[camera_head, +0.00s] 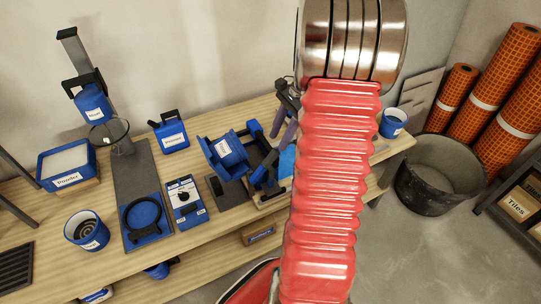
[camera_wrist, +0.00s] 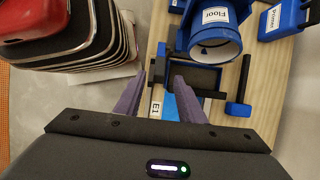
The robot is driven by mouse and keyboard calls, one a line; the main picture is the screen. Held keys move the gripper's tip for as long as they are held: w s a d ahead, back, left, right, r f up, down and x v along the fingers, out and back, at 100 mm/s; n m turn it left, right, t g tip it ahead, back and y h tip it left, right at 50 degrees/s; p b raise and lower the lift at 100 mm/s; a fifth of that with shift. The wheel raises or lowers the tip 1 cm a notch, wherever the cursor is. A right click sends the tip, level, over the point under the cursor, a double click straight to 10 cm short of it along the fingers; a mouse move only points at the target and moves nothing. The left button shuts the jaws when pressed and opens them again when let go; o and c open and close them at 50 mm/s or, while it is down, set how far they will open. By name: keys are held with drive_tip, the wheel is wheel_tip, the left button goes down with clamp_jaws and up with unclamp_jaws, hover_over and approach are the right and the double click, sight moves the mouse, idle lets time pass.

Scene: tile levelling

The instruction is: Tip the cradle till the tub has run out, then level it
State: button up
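The cradle (camera_head: 262,150) is a dark frame with blue parts on the bench, left of my arm. The blue tub in it (camera_head: 230,150) looks tilted in the head view. In the wrist view the tub (camera_wrist: 215,38), labelled "Floor", shows its round end near the top. A blue and black handle (camera_wrist: 239,105) sticks out at the cradle's right side there. My gripper (camera_wrist: 158,82) has two purple fingers spread apart, with nothing held between them; a cradle post (camera_wrist: 161,62) shows just beyond. In the head view my gripper (camera_head: 285,122) is beside the cradle, partly hidden by my red arm.
A control box with a dial (camera_head: 186,198) stands left of the cradle. A blue bucket (camera_head: 393,122) is at the bench's right end; a black bin (camera_head: 440,175) is on the floor.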

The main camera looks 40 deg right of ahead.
sight(272, 153)
drive_tip(key=x, duration=0.8)
drive_tip(key=shift+f, duration=0.1)
clamp_jaws()
idle(0.5)
